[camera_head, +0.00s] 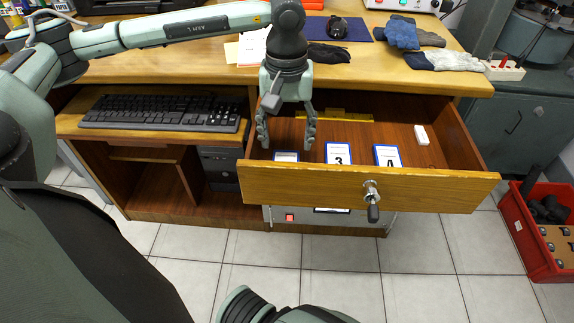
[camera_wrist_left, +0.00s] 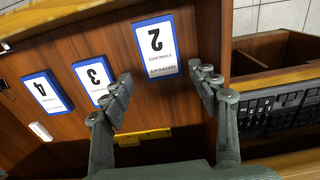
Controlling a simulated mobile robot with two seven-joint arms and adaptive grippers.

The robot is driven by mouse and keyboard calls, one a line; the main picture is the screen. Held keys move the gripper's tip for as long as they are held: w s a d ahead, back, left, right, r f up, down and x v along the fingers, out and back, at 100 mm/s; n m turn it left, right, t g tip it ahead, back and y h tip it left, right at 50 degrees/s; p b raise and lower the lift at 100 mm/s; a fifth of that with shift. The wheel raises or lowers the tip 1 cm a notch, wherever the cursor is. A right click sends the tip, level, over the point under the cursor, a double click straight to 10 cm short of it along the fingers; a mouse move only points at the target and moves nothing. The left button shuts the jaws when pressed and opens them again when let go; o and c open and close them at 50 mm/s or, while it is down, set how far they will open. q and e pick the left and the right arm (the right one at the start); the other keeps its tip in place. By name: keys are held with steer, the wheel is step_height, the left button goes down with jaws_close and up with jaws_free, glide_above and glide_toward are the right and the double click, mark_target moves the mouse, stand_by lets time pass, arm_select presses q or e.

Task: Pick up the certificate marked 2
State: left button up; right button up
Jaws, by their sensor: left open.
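The certificate marked 2 (camera_wrist_left: 157,47) is a white card with a blue border, lying in the open drawer (camera_head: 325,187). In the head view only part of this certificate (camera_head: 286,157) shows near the drawer's front left. My left gripper (camera_head: 287,141) is open and empty, pointing down above the left part of the drawer. In the left wrist view my left gripper's fingers (camera_wrist_left: 163,80) spread to either side of the certificate's near end, apart from it. My right gripper is not in view.
The certificate marked 3 (camera_head: 338,154) lies right of it, then the one marked 4 (camera_head: 388,156). A white block (camera_head: 421,135) and a yellow strip (camera_head: 345,115) are also in the drawer. The keyboard shelf (camera_head: 98,133) adjoins on the left. The drawer front has a handle (camera_head: 372,202).

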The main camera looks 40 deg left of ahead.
mark_target(286, 155)
arm_select(q)
step_height(286, 155, down, 5)
steer(key=shift+s+f, duration=0.1)
steer(key=shift+f, duration=0.1)
steer(key=shift+c, duration=0.2)
steer(key=c, duration=0.9)
